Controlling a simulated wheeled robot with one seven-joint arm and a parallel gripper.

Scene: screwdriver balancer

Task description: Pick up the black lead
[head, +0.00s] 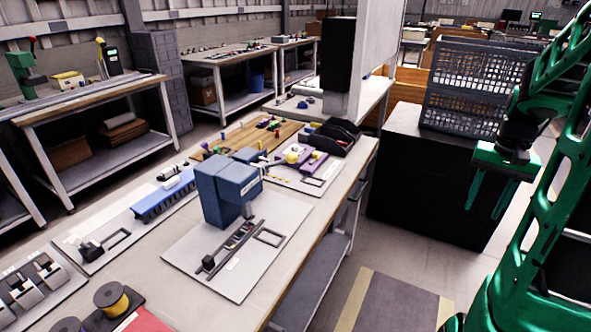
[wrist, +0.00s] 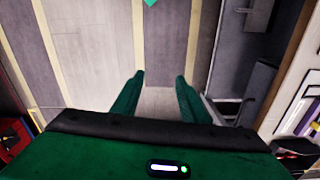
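I cannot pick out the black lead with certainty in either view. The workbench (head: 300,260) carries several small dark parts that are too small to name. Among them is a long dark fixture (head: 232,246) on a grey panel in front of a blue box-shaped device (head: 224,190). My gripper (head: 490,195) is at the right of the head view, away from the bench, pointing down over the floor side. In the wrist view, my gripper's two green fingers (wrist: 160,78) stand apart with nothing between them, above the floor.
A black cabinet (head: 425,185) with grey crates (head: 470,85) on top stands behind my gripper. A black open bin (head: 333,137) and a purple fixture (head: 305,160) sit toward the bench's far end. A striped mat (head: 395,300) lies on clear floor beside the bench.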

